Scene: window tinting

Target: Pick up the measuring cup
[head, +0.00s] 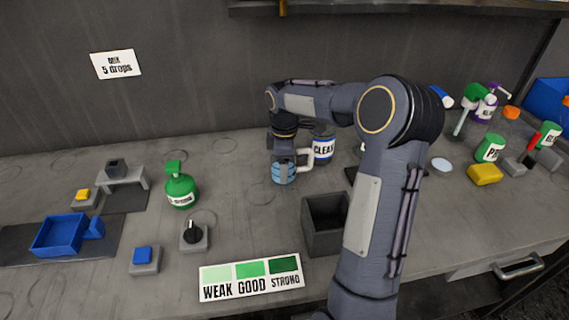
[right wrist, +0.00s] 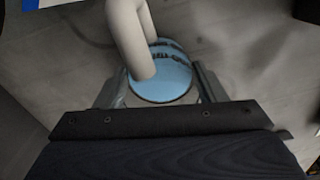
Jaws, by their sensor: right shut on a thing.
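The measuring cup (head: 284,174) is a small light-blue vessel with dark markings and a pale handle, in the middle of the counter in the head view. In the right wrist view the cup (right wrist: 168,82) sits between the two fingers, its thick pale handle pointing up the picture. My right gripper (head: 283,162) reaches down over the cup and is shut on it. In the wrist view the right gripper (right wrist: 160,90) has one finger at each side of the cup. I cannot tell if the cup touches the counter. My left gripper is not in view.
A "CLEAN" bottle (head: 324,148) stands just behind the cup. A dark open box (head: 324,240) is in front of it. A green spray bottle (head: 181,188), a knob block (head: 194,236) and a WEAK/GOOD/STRONG card (head: 250,279) are to the left. Several bottles crowd the right.

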